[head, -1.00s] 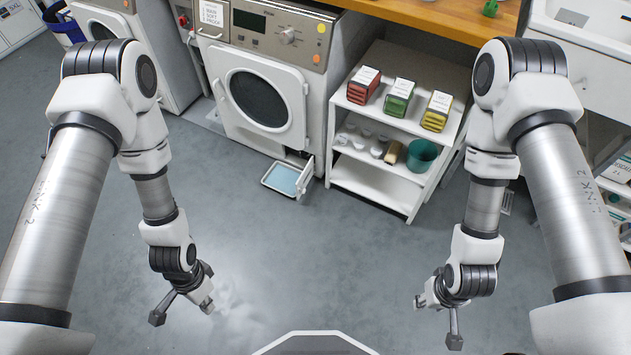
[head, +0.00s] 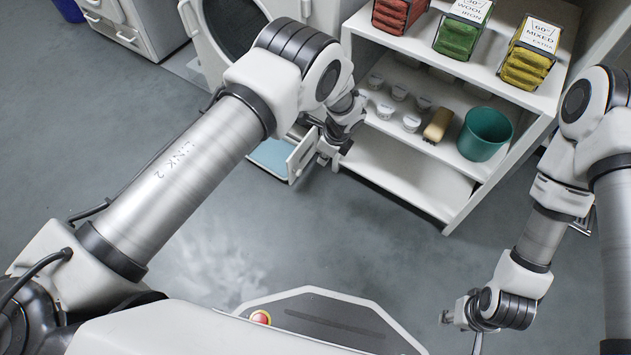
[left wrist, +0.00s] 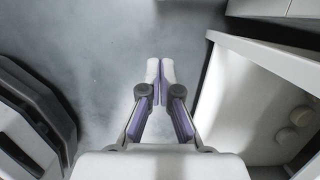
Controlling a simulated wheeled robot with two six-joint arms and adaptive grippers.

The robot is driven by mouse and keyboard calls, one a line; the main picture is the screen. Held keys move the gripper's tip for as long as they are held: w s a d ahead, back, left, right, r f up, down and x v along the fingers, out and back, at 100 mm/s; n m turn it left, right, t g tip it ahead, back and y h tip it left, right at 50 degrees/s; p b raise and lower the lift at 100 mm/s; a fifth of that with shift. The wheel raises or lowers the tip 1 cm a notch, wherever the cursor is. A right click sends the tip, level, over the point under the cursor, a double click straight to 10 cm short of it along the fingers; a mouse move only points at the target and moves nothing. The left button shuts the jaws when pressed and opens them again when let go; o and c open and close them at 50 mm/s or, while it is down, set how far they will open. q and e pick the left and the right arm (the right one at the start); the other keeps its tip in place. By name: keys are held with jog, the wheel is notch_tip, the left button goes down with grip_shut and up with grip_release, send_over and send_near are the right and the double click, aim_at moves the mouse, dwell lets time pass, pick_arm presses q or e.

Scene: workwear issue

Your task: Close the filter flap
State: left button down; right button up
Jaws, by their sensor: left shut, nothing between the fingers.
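The filter flap (head: 303,154) is a small white door low at the front of the washing machine, standing open in the head view. A tray with a light blue bottom (head: 270,158) lies on the floor beside it. My left gripper (head: 327,161) is just right of the flap, between it and the shelf; whether they touch cannot be told. In the left wrist view its fingers (left wrist: 160,70) are together and empty over grey floor. My left arm hides the flap's opening and part of the machine. My right gripper (head: 446,318) is at the lower right, far from the flap; its fingers are unclear.
A white shelf unit (head: 400,188) stands close right of my left gripper, with several small white jars, a brush (head: 438,125) and a green bucket (head: 485,134). The machine's round door (head: 200,35) stands behind my left arm. The floor in front (head: 400,245) is clear.

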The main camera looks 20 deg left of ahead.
pick_arm(q)
jog(key=w+a+f+b, duration=0.1)
jog(key=a+f+b, duration=0.5)
jog(key=f, duration=0.5)
jog(key=shift+w+b, duration=0.2)
jog(key=shift+b, duration=0.6)
pick_arm(e)
notch_tip(320, 180, down, 9)
pick_arm(q)
jog(key=shift+a, duration=0.2)
pick_arm(e)
jog(key=shift+r, duration=0.2)
